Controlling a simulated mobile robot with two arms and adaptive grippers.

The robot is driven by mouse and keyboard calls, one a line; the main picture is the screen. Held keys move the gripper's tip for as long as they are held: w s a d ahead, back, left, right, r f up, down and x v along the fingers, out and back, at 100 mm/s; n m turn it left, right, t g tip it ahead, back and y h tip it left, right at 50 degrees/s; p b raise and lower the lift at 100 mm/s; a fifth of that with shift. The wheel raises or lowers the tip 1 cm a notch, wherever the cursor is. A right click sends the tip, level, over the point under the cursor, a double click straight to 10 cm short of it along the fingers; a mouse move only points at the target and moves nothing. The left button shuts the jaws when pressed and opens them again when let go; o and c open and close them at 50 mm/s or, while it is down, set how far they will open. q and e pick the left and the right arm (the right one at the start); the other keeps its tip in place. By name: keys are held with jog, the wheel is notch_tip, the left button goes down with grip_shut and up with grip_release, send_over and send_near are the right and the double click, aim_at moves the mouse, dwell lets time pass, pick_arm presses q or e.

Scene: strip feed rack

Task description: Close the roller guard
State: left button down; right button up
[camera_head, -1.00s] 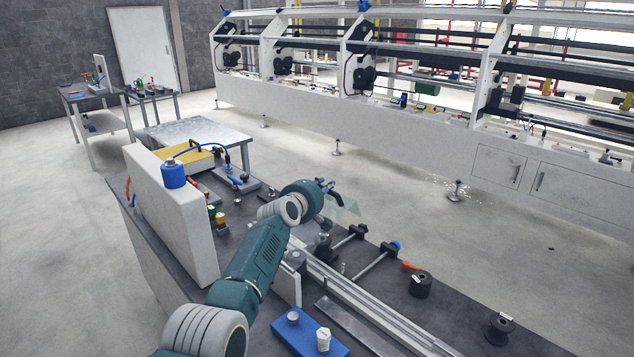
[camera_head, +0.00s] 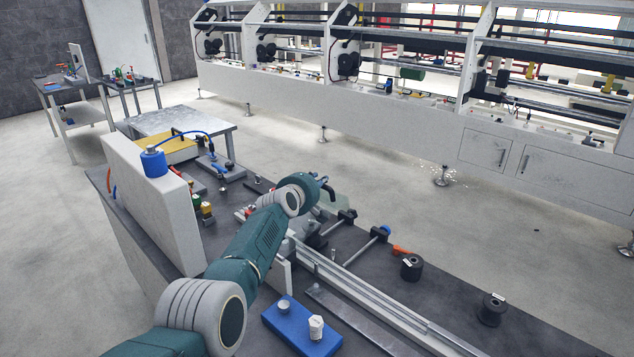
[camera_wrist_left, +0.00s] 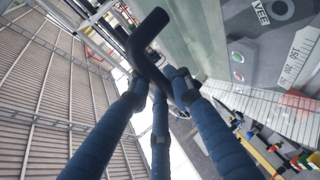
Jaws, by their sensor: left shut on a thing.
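The roller guard is a clear, faintly green pane (camera_head: 336,203) over the strip feed on the bench, seen tilted in the head view. Its pane (camera_wrist_left: 190,42) also shows in the left wrist view. A black bent handle (camera_wrist_left: 148,38) crosses the top middle of that view. My left gripper (camera_head: 326,188) is at the handle beside the pane. In the wrist view its blue fingers (camera_wrist_left: 160,90) are closed around the handle. The rollers under the guard are mostly hidden by my arm and the pane. My right gripper is out of view.
The feed rail (camera_head: 375,290) runs toward the front right. Two black-knobbed rods, a black roll (camera_head: 411,267) and another roll (camera_head: 491,309) are right of it. A blue block (camera_head: 300,328) with white pieces is in front. A white upright panel (camera_head: 150,205) stands at left.

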pick_arm(q)
jog(key=c, duration=1.6)
grip_release()
jog(key=shift+s+d+f, duration=0.1)
jog(key=shift+f, duration=0.15)
jog(key=shift+r, duration=0.15)
jog(key=shift+s+r, duration=0.1)
jog(key=shift+s, duration=0.05)
jog(key=v, duration=1.1)
jog(key=shift+s+r, duration=0.1)
jog(key=shift+s, duration=0.25)
